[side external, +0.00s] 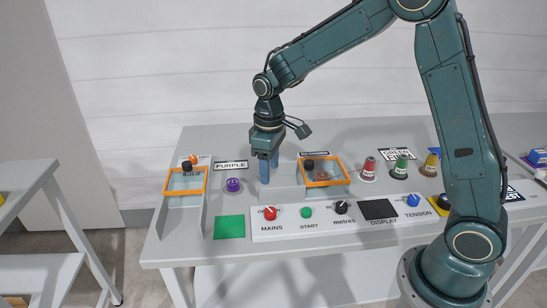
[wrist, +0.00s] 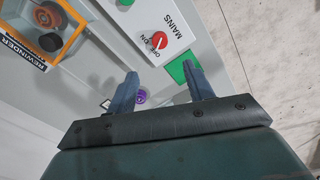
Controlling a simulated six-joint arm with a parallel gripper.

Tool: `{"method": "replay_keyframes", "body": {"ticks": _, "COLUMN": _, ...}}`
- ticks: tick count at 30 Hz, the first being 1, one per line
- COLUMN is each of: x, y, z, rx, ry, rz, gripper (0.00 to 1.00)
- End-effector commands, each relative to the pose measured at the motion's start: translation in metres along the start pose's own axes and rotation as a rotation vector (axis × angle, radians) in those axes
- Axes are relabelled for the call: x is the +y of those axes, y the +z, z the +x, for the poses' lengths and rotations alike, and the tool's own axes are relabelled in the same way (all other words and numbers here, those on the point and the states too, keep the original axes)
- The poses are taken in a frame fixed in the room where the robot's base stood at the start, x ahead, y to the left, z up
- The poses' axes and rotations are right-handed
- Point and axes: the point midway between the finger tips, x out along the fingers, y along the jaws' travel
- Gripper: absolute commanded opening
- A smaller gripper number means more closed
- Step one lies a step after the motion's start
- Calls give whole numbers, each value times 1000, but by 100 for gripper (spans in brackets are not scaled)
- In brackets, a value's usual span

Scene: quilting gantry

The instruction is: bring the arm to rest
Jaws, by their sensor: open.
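My gripper (side external: 268,170) points down over the back middle of the grey table (side external: 190,240), just right of a purple spool (side external: 233,185). In the wrist view my gripper's two blue fingers (wrist: 163,85) stand apart with nothing between them. The purple spool (wrist: 141,97) shows in part beside the left finger there. I cannot tell how far the fingertips are above the table. My teal arm reaches over the table from its base at the right.
Orange-framed bays stand at left (side external: 185,181) and centre (side external: 324,171). Red (side external: 369,169), green (side external: 400,167) and yellow (side external: 430,165) cones stand at right. A control panel (side external: 290,227) with knobs and a dark display lies in front. A green square (side external: 229,227) lies left of it.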

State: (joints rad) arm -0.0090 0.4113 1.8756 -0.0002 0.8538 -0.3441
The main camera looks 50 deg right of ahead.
Motion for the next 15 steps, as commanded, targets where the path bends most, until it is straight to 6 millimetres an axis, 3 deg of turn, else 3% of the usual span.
{"method": "replay_keyframes", "body": {"ticks": 8, "x": -1, "y": 3, "z": -8, "rx": 12, "ry": 4, "rz": 7, "gripper": 52}}
{"method": "replay_keyframes", "body": {"ticks": 15, "x": -7, "y": 22, "z": -39, "rx": 58, "ry": 20, "rz": 41, "gripper": 52}}
